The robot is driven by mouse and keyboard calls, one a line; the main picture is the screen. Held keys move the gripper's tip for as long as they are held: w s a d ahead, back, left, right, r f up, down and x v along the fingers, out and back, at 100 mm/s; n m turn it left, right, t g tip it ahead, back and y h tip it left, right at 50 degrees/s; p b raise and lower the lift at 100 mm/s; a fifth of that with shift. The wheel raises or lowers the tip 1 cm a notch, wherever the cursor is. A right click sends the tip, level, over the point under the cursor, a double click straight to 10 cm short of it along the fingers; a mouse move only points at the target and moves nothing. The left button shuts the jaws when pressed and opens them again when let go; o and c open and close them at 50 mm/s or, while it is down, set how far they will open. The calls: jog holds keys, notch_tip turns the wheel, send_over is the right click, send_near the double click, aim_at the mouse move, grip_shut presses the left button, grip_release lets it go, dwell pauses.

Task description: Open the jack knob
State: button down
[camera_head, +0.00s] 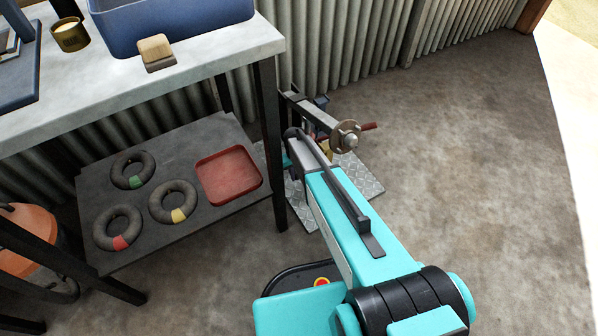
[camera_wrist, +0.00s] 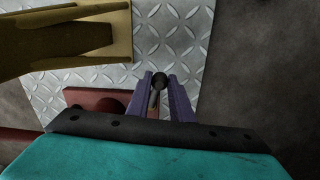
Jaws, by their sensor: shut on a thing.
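The jack knob (camera_wrist: 159,79) is a small dark round-ended piece on a short stem, in the middle of the wrist view. My gripper (camera_wrist: 159,92) has its two purple-grey fingers on either side of it and is shut on it. The red jack body (camera_wrist: 96,99) shows left of the fingers, partly behind the dark edge of my wrist. In the head view a red bar (camera_head: 369,127) sticks out to the right behind the hub. My arm hides the gripper and knob there. I cannot tell how far the knob is turned.
A hub with a brown disc (camera_head: 347,137) stands on an arm close above my wrist; a tan bracket (camera_wrist: 60,45) is near the fingers at upper left. Treadplate (camera_head: 358,176) lies below. The workbench (camera_head: 205,62) and lower shelf (camera_head: 150,235) stand left. Floor at right is clear.

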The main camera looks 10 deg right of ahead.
jog(key=a+m+p, duration=0.1)
jog(key=m+p, duration=0.1)
jog(key=m, duration=0.1)
jog(key=shift+w+a+r+p, duration=0.15)
jog(key=shift+a+p, duration=0.15)
jog(key=shift+a, duration=0.05)
jog(key=m+p, duration=0.1)
jog(key=a+m, duration=0.1)
jog(key=m, duration=0.1)
jog(key=w+m+p, duration=0.1)
jog(key=shift+a+m+p, duration=0.3)
jog(key=shift+a+p, duration=0.05)
jog(key=shift+a, duration=0.05)
jog(key=m, duration=0.1)
jog(key=w+a+m+p, duration=0.1)
jog(key=m+p, duration=0.1)
jog(key=m, duration=0.1)
jog(key=shift+w+a, duration=0.2)
jog(key=shift+a, duration=0.05)
jog(key=shift+w+a+m+p, duration=0.15)
jog(key=shift+w+m+p, duration=0.2)
jog(key=shift+m, duration=0.5)
jog(key=shift+w+a+m+p, duration=0.15)
jog(key=shift+w+m+p, duration=0.2)
jog(key=shift+m, duration=0.5)
jog(key=c, duration=1.6)
grip_release()
jog(key=shift+o, duration=0.2)
